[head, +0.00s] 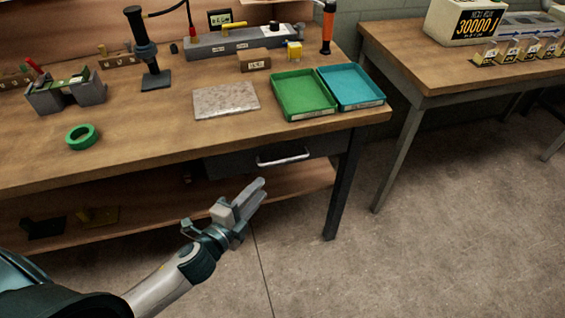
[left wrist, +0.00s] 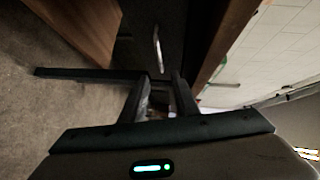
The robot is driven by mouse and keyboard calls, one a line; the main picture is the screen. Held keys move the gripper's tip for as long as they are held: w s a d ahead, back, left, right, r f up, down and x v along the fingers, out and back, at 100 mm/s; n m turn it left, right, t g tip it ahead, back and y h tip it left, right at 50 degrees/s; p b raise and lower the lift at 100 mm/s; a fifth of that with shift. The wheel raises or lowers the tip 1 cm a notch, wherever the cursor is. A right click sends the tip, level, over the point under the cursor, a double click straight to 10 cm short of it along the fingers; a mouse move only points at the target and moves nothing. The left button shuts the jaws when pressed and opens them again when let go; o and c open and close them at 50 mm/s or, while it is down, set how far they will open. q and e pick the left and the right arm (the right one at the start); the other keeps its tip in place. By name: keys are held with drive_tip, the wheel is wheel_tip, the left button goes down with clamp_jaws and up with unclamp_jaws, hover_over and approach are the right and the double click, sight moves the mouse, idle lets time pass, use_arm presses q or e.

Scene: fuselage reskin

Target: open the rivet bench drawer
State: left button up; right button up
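The rivet bench drawer (head: 232,164) is a dark grey front under the right part of the wooden bench top, and it looks closed. Its pale metal bar handle (head: 283,157) runs along the front. My left gripper (head: 256,192) is below and in front of the handle, apart from it, with its fingers pointing up toward the drawer. In the left wrist view the handle (left wrist: 157,48) shows as a light bar beyond the fingers (left wrist: 160,92), which stand apart with nothing held between them. My right gripper is in neither view.
The wooden bench (head: 150,120) has a dark leg (head: 342,190) right of the drawer and a lower shelf (head: 150,205). A green tray (head: 303,95) and a blue tray (head: 350,88) sit above the drawer. The floor to the right is clear, up to a second table (head: 440,60).

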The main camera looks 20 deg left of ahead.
use_arm(q)
drive_tip(key=p, duration=0.1)
hover_over(282, 164)
drive_tip(key=s+d, duration=0.2)
drive_tip(key=s, duration=0.3)
drive_tip(key=shift+w+a+f, duration=0.15)
drive_tip(key=shift+w+f, duration=0.05)
drive_tip(key=shift+f, duration=0.85)
drive_tip(key=shift+c, duration=0.7)
clamp_jaws()
